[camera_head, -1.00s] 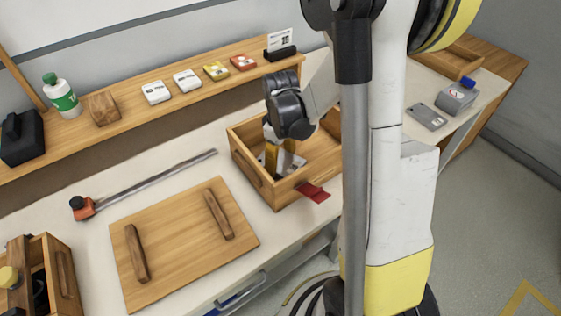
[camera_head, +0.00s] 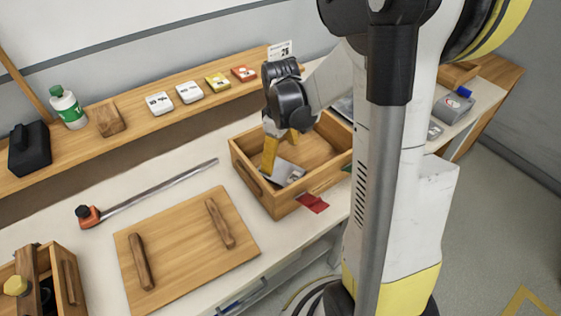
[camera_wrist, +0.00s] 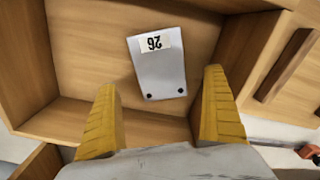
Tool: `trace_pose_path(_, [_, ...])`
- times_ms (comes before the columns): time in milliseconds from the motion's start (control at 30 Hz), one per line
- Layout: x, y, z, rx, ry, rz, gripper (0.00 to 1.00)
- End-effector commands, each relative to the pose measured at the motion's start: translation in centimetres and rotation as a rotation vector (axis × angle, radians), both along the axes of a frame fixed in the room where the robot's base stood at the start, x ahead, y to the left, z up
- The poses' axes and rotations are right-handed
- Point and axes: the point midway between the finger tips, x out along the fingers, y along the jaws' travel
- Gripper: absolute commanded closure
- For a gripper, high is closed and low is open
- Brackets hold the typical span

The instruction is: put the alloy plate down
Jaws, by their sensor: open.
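The alloy plate (camera_wrist: 160,68) is a grey plate with a white label reading 26 and two dark holes. It lies on the floor of the wooden box in the wrist view, and shows at the box's near left part in the head view (camera_head: 283,172). My gripper (camera_wrist: 160,125) has its two yellow fingers wide apart, with nothing between them. In the head view my gripper (camera_head: 281,150) is over the wooden box (camera_head: 243,172), close to the plate. The plate is apart from the fingers in the wrist view.
A red tag (camera_head: 313,203) sticks out at the box's front. A wooden lid with two handles (camera_head: 185,255) and a long metal clamp (camera_head: 150,193) lie left of the box. The shelf behind (camera_head: 130,130) holds small cases and a bottle.

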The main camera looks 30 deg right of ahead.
Motion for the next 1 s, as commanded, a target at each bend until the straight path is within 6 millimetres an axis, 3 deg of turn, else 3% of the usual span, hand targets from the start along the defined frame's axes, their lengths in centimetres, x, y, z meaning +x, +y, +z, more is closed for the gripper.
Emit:
trace_pose_path(100, [0.0, 0.0, 2.9, 0.0, 0.0, 0.0, 0.02])
trace_pose_path(433, [-0.4, 0.8, 6.7, -0.007, -0.024, -0.015, 0.02])
trace_pose_path(567, [-1.6, 3.0, 9.5, -0.021, -0.11, -0.07, 0.02])
trace_pose_path(800, [-6.0, 8.5, 14.7, 0.001, -0.357, -0.235, 0.02])
trace_pose_path(1000, [-9.4, 11.6, 16.3, 0.076, -0.527, -0.35, 0.02])
